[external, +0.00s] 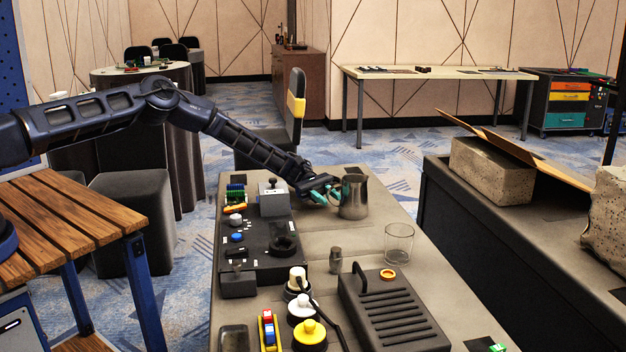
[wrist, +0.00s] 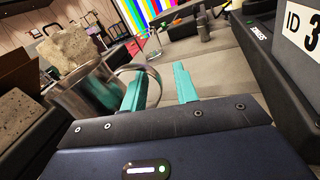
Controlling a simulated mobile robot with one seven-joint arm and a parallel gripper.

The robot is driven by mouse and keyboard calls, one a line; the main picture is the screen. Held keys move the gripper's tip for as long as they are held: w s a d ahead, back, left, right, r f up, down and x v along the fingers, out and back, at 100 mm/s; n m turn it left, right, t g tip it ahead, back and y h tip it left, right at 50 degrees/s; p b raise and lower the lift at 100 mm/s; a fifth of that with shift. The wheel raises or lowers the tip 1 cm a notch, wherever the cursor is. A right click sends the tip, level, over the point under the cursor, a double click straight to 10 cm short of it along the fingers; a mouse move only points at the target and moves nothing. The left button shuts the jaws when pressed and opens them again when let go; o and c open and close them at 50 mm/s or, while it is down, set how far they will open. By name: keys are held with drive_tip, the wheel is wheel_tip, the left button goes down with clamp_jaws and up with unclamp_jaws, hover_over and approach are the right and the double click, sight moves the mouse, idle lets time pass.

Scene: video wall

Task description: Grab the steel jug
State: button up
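The steel jug (external: 354,197) stands upright on the grey table, just right of my gripper (external: 325,191) in the external view. In the wrist view the jug (wrist: 88,92) is at the left, with its handle curving toward the teal fingers. My gripper (wrist: 159,86) is open, with a clear gap between its fingers. The outer curve of the handle (wrist: 158,76) shows between the fingers, and the left finger overlaps the handle's loop. I cannot tell whether either finger touches the handle.
A black control panel (external: 262,252) with a grey box (external: 273,198) is left of the gripper. A clear glass (external: 399,243), a small grey shaker-like item (external: 336,260) and a dark ribbed case (external: 393,312) stand nearer the camera. The table right of the jug is clear.

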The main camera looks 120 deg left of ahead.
clamp_jaws()
drive_tip(key=shift+r, duration=0.25)
idle(0.4)
